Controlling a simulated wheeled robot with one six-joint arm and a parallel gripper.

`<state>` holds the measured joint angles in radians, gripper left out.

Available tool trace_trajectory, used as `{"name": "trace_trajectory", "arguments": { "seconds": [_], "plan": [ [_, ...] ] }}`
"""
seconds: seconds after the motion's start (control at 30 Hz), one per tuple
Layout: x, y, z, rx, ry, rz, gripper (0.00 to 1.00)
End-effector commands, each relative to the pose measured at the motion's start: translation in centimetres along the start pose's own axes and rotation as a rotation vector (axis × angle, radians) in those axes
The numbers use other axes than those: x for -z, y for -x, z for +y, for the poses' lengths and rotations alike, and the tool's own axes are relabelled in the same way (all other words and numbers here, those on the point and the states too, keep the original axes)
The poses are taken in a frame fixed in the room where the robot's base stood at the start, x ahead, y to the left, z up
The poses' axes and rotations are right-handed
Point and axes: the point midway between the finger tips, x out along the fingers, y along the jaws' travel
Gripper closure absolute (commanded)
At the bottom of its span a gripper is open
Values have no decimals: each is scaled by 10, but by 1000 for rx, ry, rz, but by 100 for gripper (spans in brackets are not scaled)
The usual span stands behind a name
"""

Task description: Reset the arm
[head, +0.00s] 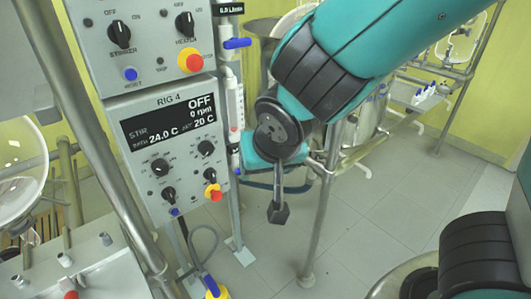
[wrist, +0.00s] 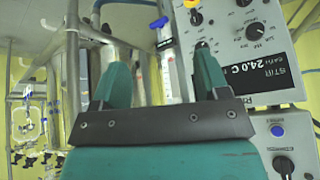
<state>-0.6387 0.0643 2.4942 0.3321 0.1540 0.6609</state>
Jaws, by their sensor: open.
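My arm, teal with black joint covers, reaches in from the top right of the head view.
The control panel (head: 160,188) labelled RIG 4 reads OFF, 0 rpm and 24.0 C. A second panel (head: 150,75) with knobs and a red-yellow button is above it. A steel post (head: 320,205) and a metal vessel (head: 362,125) stand behind my arm. Bare floor (head: 385,215) lies to the right.

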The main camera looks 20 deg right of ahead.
Motion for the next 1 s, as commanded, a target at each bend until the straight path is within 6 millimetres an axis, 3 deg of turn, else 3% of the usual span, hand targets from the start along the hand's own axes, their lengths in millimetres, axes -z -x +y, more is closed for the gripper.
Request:
{"name": "trace_trajectory", "arguments": {
  "seconds": [0.47, 0.57, 0.67, 0.9, 1.0],
  "plan": [
    [0, 1, 0, 2, 2, -5, 32],
    [-2, 11, 1, 21, 20, -43, 32],
    [-12, 40, 2, 92, 96, -154, 32],
    [-49, 137, -3, 387, 463, -382, 32],
    [-59, 161, -3, 468, 582, -411, 32]
  ]
}}
